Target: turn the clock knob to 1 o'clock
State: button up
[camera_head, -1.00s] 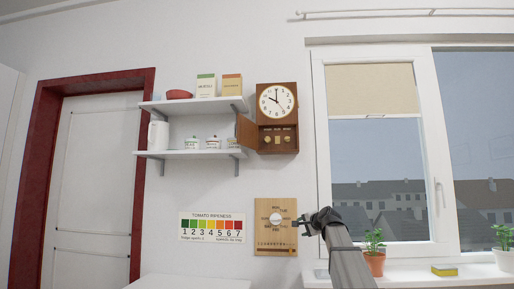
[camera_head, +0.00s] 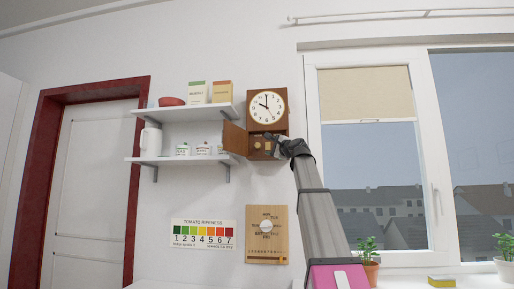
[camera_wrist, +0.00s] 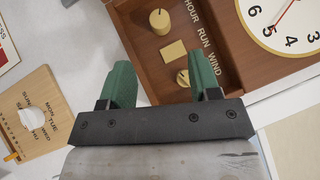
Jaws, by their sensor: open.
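The wooden wall clock (camera_head: 250,98) has a white dial (camera_head: 267,106) reading about 10 o'clock. Part of the dial (camera_wrist: 285,20) shows in the wrist view. Below it is a panel lettered HOUR, RUN, WIND. The brass hour knob (camera_wrist: 160,21) is round, a flat brass piece (camera_wrist: 173,50) sits by RUN, and the wind knob (camera_wrist: 184,78) is nearest my right finger. My gripper (camera_wrist: 160,65) is open and empty in front of the panel, its green fingers apart. In the head view my gripper (camera_head: 272,140) covers the panel's right part.
The clock's small door (camera_head: 235,139) stands open to the left. Shelves (camera_head: 185,114) with boxes and jars are left of it. A wooden day-dial board (camera_head: 266,247) hangs below, beside a tomato ripeness chart (camera_head: 203,233). A window (camera_head: 375,160) is to the right.

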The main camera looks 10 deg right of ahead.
aim_at(259, 146)
jog(key=x, duration=1)
jog(key=shift+w, duration=0.2)
jog(key=c, duration=0.9)
